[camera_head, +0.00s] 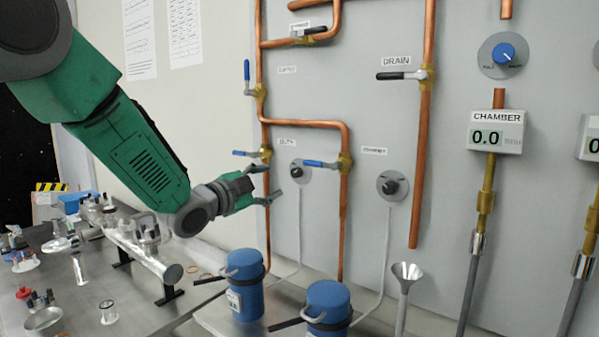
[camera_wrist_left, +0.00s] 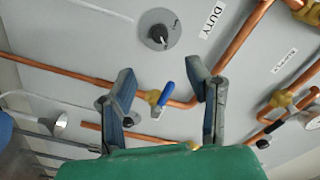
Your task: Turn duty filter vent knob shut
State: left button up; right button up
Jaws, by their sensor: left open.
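The duty filter vent knob (camera_head: 297,172) is a small dark knob on a round grey plate on the wall panel, just below the DUTY label (camera_head: 287,142). In the left wrist view the knob (camera_wrist_left: 158,35) is at the top, beside its label (camera_wrist_left: 212,18). My left gripper (camera_head: 267,184) is open and empty, just left of the knob in the head view. In the wrist view its two fingers (camera_wrist_left: 166,105) stand apart, with a blue-handled valve (camera_wrist_left: 165,95) showing between them. The knob lies beyond the fingertips, and I see no contact. My right gripper is not in view.
Copper pipes (camera_head: 345,200) with lever valves run close around the knob. A second knob (camera_head: 391,186) is to the right. Two blue canisters (camera_head: 246,290) stand below, with a funnel (camera_head: 405,275) beside them. A metal bench (camera_head: 130,318) with loose parts is at left.

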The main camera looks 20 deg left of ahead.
aim_at(294, 174)
pick_arm(q)
jog(key=x, duration=0.3)
jog(key=p+x, duration=0.1)
jog(key=x, duration=0.2)
jog(key=a+x, duration=0.1)
jog(key=x, duration=0.2)
jog(key=shift+w+f, duration=0.2)
jog(key=shift+w, duration=0.1)
jog(key=shift+w+d, duration=0.35)
jog(key=shift+w, duration=0.1)
jog(key=shift+d, duration=0.2)
jog(key=shift+a, duration=0.15)
grip_shut()
